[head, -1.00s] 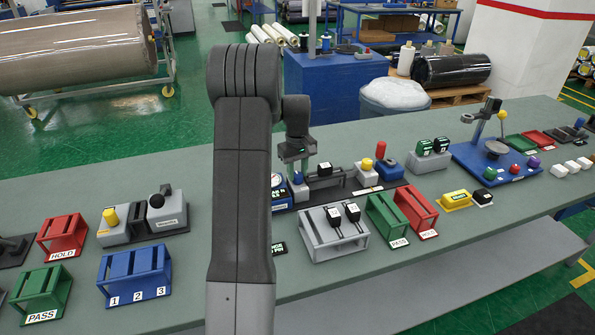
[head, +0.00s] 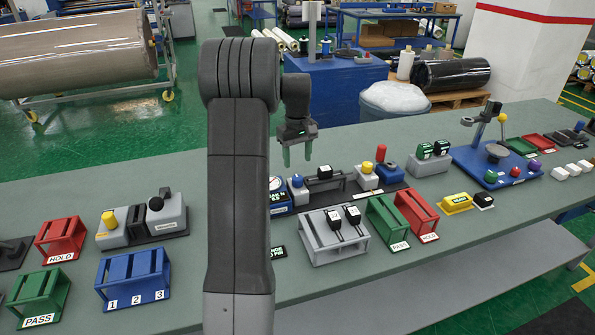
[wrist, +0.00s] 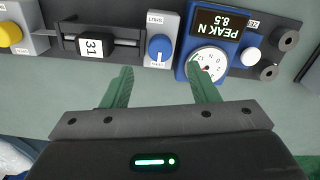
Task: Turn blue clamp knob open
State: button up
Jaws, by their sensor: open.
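The blue clamp knob (wrist: 160,48) stands on a light grey block in the wrist view, just beyond and between my fingertips. Its white mark runs roughly up and down, and a label reading SHUT is on its far side. In the head view the knob (head: 297,181) shows just below my gripper. My gripper (wrist: 159,70) has two green fingers spread apart with nothing between them. In the head view my gripper (head: 298,160) points down above the fixture, apart from the knob.
A blue gauge block (wrist: 213,55) reading PEAK N 8.5 stands right of the knob. In the head view a grey rack (head: 333,247) stands in front.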

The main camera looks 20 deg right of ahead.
aim_at(298, 177)
notch_tip(298, 177, up, 7)
jog(key=shift+r, duration=0.15)
dwell(0.4)
notch_tip(298, 177, down, 14)
jog(key=shift+r+p, duration=0.1)
jog(key=shift+p, duration=0.35)
dwell(0.3)
